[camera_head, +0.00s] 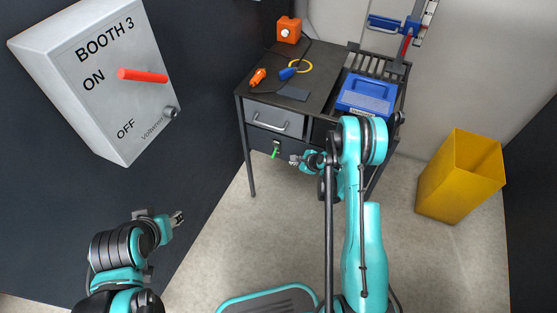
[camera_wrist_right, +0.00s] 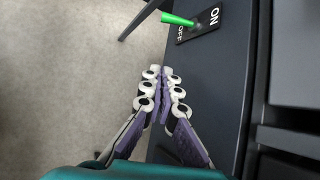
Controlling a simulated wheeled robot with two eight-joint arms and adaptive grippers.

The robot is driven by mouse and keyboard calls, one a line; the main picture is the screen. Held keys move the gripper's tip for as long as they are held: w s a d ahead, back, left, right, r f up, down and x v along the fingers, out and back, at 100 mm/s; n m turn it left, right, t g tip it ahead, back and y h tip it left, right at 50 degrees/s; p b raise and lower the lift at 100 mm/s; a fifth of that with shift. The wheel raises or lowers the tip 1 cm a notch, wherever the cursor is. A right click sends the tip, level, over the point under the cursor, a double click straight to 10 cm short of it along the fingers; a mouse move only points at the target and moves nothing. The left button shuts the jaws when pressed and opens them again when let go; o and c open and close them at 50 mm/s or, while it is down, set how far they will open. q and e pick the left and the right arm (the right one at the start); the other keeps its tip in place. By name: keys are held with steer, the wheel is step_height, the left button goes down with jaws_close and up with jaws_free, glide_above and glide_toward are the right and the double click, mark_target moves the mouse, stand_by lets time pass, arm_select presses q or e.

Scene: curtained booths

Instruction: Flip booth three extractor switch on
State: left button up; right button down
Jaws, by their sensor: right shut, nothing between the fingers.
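A small green lever (camera_head: 275,153) sticks out from a black plate (camera_head: 277,145) on the front of the workbench. In the right wrist view the green lever (camera_wrist_right: 178,19) points left, away from the word ON on the black plate (camera_wrist_right: 207,24). Other lettering there is partly hidden. My right gripper (camera_head: 294,160) is just right of the lever in the head view; in its wrist view the fingers (camera_wrist_right: 161,73) are together, empty and apart from the lever. My left gripper (camera_head: 179,217) hangs at lower left, away from the bench; its fingers are too small to judge.
A grey BOOTH 3 box (camera_head: 125,105) with a red lever (camera_head: 142,75) beside ON is on the dark wall at left. The bench (camera_head: 318,65) carries an orange box (camera_head: 288,30) and a blue case (camera_head: 367,95). A yellow bin (camera_head: 460,175) stands right. Floor between is clear.

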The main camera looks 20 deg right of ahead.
mark_target(274, 153)
steer(key=shift+f, duration=0.1)
stand_by(0.3)
steer(key=x, duration=1)
steer(key=a+r, duration=0.2)
steer(key=r, duration=0.1)
steer(key=shift+a+b, duration=0.3)
steer(key=shift+r+m+g+y, duration=0.15)
steer(key=shift+m+g+y, duration=0.15)
steer(key=shift+g, duration=0.2)
